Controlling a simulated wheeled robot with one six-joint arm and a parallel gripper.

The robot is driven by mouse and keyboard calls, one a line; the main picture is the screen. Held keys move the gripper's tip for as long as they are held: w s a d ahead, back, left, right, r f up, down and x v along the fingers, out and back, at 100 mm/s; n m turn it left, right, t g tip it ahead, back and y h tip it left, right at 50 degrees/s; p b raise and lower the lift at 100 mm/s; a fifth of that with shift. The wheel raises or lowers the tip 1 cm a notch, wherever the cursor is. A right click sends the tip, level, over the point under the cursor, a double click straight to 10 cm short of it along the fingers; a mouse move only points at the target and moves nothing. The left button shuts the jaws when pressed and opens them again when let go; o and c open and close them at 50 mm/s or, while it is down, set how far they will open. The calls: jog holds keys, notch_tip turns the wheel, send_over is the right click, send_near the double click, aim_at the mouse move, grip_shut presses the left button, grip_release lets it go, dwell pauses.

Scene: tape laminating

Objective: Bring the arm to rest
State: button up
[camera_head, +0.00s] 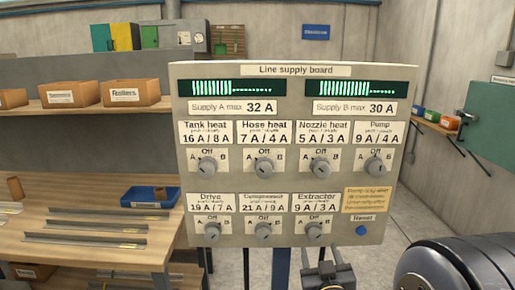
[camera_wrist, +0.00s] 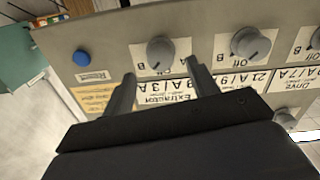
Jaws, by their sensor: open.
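My gripper (camera_head: 328,270) is at the lower edge of the supply board (camera_head: 340,235), below the Extractor knob (camera_head: 314,231). In the wrist view my gripper (camera_wrist: 160,84) is open, with its two fingers apart and nothing between them. The Extractor knob (camera_wrist: 160,52) lies just beyond the fingertips, and I cannot tell whether they touch it. My arm (camera_head: 455,268) fills the lower right corner of the head view.
The board carries several more knobs, such as the Pump knob (camera_head: 375,166), and a blue Reset button (camera_head: 361,230). A wooden workbench (camera_head: 150,245) with metal strips and a blue tray (camera_head: 150,196) stands at left. A green panel (camera_head: 490,125) is at right.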

jog(key=shift+s, duration=1.55)
